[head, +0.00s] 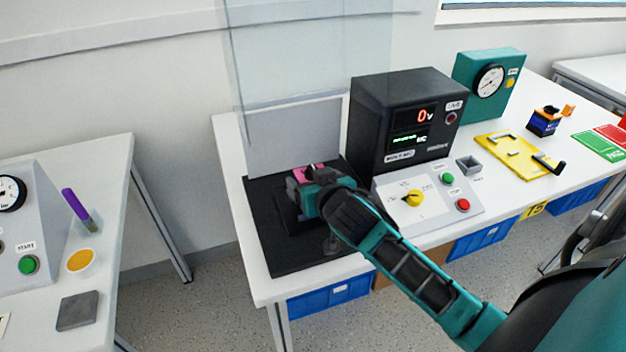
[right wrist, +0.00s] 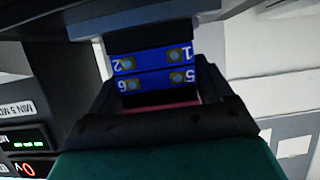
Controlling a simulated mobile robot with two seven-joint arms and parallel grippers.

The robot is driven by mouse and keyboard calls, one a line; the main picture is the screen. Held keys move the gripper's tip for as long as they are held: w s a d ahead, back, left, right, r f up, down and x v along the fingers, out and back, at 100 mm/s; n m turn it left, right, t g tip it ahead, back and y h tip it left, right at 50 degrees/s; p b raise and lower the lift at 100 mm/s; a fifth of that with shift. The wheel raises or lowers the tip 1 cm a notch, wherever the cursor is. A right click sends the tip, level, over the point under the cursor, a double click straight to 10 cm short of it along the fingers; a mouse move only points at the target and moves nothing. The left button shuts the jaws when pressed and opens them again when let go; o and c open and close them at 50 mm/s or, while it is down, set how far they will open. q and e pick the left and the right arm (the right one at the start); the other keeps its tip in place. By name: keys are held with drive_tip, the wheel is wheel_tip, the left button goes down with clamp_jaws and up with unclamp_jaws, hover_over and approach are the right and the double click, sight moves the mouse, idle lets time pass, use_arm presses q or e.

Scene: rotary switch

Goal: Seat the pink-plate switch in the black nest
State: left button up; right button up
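The pink-plate switch (head: 301,172) shows in the head view as a patch of pink at my right gripper (head: 308,190). In the right wrist view its blue body (right wrist: 155,72) with numbered terminals sits between the dark fingers, with a strip of pink (right wrist: 165,105) below it. The right gripper appears shut on the switch. The black nest (head: 283,213) is on the black base plate under and beside the gripper, largely hidden by it. I cannot tell whether the switch touches the nest. My left gripper is not in view.
A black meter box (head: 365,120) and a panel with a yellow knob (head: 413,198) stand right of the base plate. A clear upright screen (head: 305,60) is behind. Further right are a yellow fixture (head: 515,165), an orange-and-blue switch (head: 543,122) and a teal gauge box (head: 470,75).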

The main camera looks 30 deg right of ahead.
drive_tip(key=o, duration=0.3)
drive_tip(key=shift+r, duration=0.1)
drive_tip(key=shift+s+r, duration=0.1)
drive_tip(key=shift+r, duration=0.05)
drive_tip(key=p+v, duration=0.1)
drive_tip(key=v, duration=1)
drive_tip(key=shift+s+a, duration=0.15)
drive_tip(key=shift+s, duration=0.25)
